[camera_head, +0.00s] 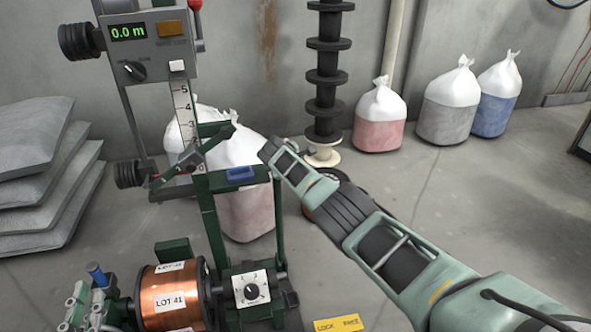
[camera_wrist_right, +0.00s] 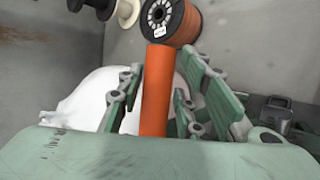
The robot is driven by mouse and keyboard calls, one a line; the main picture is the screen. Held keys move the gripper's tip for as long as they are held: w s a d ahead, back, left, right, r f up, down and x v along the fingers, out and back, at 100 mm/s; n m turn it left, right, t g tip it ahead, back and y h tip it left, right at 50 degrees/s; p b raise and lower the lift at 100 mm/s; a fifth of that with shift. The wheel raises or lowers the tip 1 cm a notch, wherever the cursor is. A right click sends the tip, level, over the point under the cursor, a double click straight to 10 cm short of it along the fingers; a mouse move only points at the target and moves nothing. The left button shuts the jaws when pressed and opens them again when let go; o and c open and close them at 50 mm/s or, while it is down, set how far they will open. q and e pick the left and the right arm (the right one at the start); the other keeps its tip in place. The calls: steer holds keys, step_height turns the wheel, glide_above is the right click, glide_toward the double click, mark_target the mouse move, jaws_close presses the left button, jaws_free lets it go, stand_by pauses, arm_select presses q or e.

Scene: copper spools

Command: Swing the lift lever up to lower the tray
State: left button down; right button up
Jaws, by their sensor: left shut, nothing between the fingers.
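My left gripper (camera_head: 88,308) is at the lower left in the head view, partly cut off by the bottom edge, with its fingers shut. A short blue knob (camera_head: 96,274) stands just beyond it; contact cannot be told. I cannot make out for sure which part is the lift lever, nor identify the tray. My right arm reaches in from the lower right, and its fingers are hard to see there. In the right wrist view an orange cylinder (camera_wrist_right: 156,95) stands between the right gripper's fingers (camera_wrist_right: 160,75); whether they press on it cannot be told.
A machine with a "0.0 m" display (camera_head: 128,32) stands at the left, near a copper spool (camera_head: 170,300) marked LOT 41. Grey sacks (camera_head: 38,150) are stacked at the far left. Tied white-topped bags (camera_head: 450,105) and a spool stack (camera_head: 325,75) stand behind. Open floor lies at the right.

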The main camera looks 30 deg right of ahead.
steer(key=shift+o, duration=0.5)
steer(key=shift+f, duration=0.1)
steer(key=v, duration=1.2)
stand_by(0.5)
